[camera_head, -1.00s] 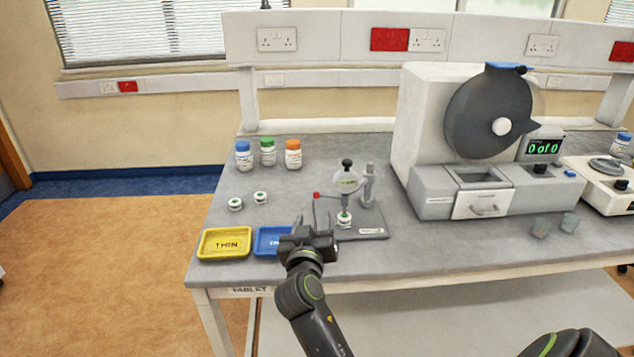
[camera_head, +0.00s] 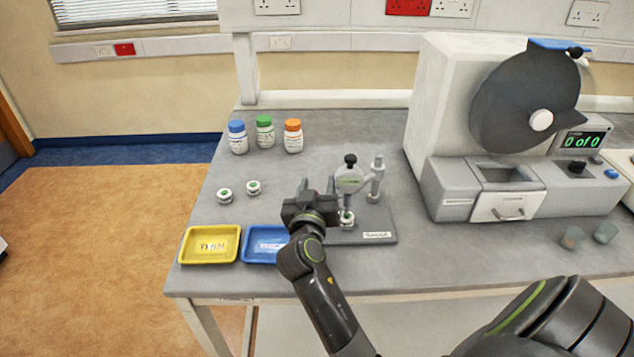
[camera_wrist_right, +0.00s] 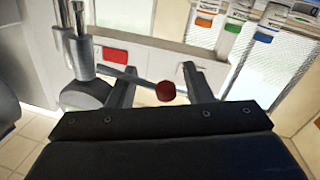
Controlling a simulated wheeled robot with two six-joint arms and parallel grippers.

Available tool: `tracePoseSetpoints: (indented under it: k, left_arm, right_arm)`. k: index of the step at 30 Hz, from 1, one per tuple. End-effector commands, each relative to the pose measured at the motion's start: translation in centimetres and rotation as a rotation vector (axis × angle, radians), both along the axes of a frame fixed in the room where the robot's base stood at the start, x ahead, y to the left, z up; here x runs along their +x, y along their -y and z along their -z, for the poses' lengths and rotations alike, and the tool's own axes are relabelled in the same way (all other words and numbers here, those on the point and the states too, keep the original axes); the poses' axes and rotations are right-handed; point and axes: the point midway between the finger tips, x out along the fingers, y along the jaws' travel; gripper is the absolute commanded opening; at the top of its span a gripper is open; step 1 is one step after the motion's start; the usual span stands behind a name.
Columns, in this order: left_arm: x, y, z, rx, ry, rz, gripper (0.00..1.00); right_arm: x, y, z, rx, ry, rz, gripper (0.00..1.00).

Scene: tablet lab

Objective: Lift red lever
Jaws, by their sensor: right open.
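The red lever (camera_wrist_right: 166,92) shows in the right wrist view as a round red knob on a thin dark rod. The rod comes from the gauge (camera_wrist_right: 85,92) at the left. In the head view the gauge (camera_head: 350,180) stands on a grey base, with a small labelled round piece (camera_head: 346,217) under its dial. My right gripper (camera_head: 308,195) is beside the gauge's left side and hides the knob there. In the right wrist view my right gripper (camera_wrist_right: 160,76) is open, with the knob between its fingers. I cannot tell whether either finger touches it. My left gripper is not seen.
A yellow tray (camera_head: 186,258) and a blue tray (camera_head: 250,258) lie by the front edge, the blue one close to my right arm. Two small round pieces (camera_head: 225,195) and three capped bottles (camera_head: 265,135) stand behind. A large machine (camera_head: 445,130) stands right of the gauge.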

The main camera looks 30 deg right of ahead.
Motion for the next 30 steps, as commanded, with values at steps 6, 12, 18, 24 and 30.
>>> tracePoseSetpoints:
  k: [6,12,18,24,30]
  left_arm:
    - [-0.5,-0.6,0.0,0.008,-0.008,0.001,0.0]
    - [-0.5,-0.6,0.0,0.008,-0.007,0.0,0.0]
    - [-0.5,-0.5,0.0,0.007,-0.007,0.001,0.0]
    - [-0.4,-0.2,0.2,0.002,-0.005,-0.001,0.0]
    - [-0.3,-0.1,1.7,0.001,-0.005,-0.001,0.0]
  right_arm:
    - [0.0,0.0,0.0,0.0,0.0,0.0,0.26]
    - [0.0,0.0,0.0,0.001,-0.001,0.0,0.0]
    - [0.0,0.0,0.2,0.002,-0.004,0.001,0.0]
    - [-0.1,0.1,0.3,0.011,0.0,0.003,0.0]
    - [-0.2,0.4,-0.4,0.154,0.092,0.003,0.0]
